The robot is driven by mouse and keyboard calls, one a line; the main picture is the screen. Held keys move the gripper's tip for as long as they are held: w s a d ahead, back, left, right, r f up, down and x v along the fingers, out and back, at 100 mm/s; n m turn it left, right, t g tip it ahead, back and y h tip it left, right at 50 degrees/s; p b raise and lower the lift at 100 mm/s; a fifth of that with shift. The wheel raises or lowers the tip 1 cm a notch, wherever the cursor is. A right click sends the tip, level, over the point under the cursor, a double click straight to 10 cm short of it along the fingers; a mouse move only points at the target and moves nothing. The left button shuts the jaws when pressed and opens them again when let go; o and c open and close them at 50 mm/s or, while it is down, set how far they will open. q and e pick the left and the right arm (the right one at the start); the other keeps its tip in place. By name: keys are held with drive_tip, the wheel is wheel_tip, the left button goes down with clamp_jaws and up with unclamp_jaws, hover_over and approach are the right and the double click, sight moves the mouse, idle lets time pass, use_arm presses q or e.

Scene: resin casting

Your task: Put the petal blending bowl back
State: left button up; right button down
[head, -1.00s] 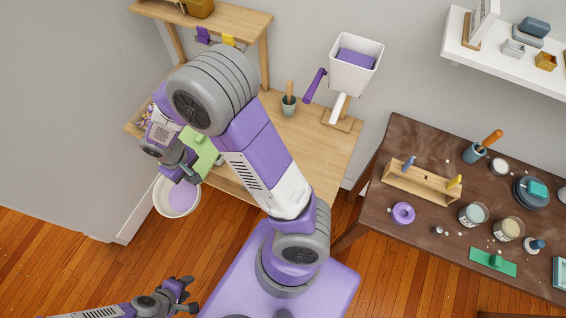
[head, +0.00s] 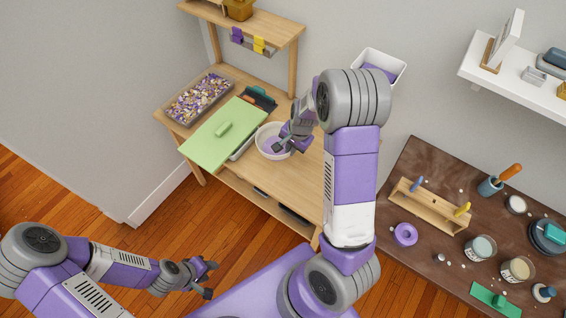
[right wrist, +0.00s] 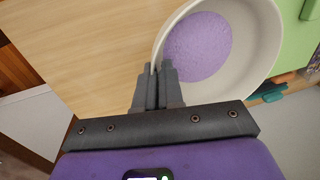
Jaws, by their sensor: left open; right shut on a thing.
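The petal blending bowl is a round white bowl (head: 262,133) with purple contents, over the wooden table just right of the green board. My right gripper (head: 284,147) is shut on its rim. In the right wrist view, the fingers (right wrist: 158,78) pinch the wall of the bowl (right wrist: 262,62), which looks close to the bare tabletop. I cannot tell whether the bowl touches the table. My left gripper (head: 207,279) is open and empty, low over the floor side, away from the table.
The green board (head: 215,140) and a clear tray of colourful petals (head: 198,97) are left of the bowl. The wooden tabletop (head: 308,180) is bare at front right. A white hopper (head: 392,64) is partly hidden behind my right arm. A dark table (head: 420,255) with several items stands at right.

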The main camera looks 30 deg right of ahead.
wheel_tip(320, 180, down, 9)
drive_tip(key=shift+r+b, duration=0.1)
drive_tip(key=shift+b, duration=1)
drive_tip(key=shift+r, duration=0.1)
drive_tip(key=c, duration=1.7)
unclamp_jaws()
drive_tip(key=o, duration=0.4)
drive_tip(key=shift+o, duration=0.2)
